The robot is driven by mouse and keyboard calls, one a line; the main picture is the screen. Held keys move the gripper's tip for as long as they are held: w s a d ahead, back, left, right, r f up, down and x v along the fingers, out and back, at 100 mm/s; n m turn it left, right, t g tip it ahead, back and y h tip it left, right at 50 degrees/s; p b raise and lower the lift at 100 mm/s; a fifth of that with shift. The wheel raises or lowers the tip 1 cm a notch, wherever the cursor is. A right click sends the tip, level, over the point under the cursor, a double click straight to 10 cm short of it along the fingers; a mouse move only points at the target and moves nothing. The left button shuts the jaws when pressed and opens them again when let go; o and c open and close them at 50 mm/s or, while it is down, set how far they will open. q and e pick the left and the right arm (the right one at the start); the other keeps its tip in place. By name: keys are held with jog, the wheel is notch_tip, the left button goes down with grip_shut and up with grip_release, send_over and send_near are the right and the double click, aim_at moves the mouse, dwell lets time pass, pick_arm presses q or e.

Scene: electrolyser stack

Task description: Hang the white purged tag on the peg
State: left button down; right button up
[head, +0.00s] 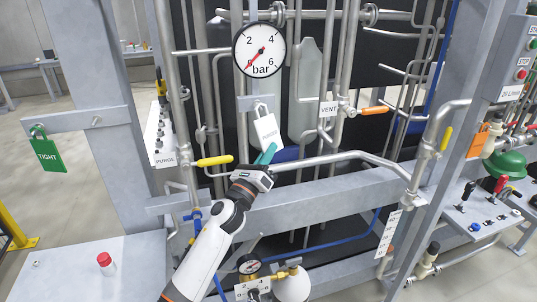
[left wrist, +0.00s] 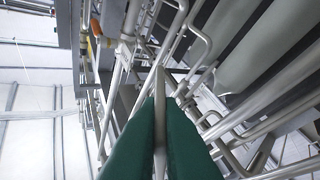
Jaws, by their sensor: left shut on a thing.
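The white purged tag (head: 267,130) is upright, slightly tilted, just below the pressure gauge. My left gripper (head: 266,155) is shut on its lower edge. In the left wrist view, the green fingers (left wrist: 160,140) close on a thin pale upright strip, seen edge-on. The tag's upper loop is in front of a small grey plate (head: 263,101) under the gauge; I cannot tell whether it touches a peg there. A small peg-like stub (head: 97,121) shows on the grey crossbar at left, beside a hanging green TIGHT tag (head: 47,152). My right gripper is out of view.
The gauge (head: 259,50) and a VENT label (head: 329,108) are close to the tag. Steel pipes run around it. A yellow-handled valve (head: 215,160) is left of my gripper and an orange handle (head: 374,110) is to the right. A grey beam (head: 330,197) crosses below.

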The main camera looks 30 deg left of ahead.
pick_arm(q)
jog(key=shift+f, duration=0.1)
dwell(0.3)
jog(key=c, duration=1.5)
grip_release()
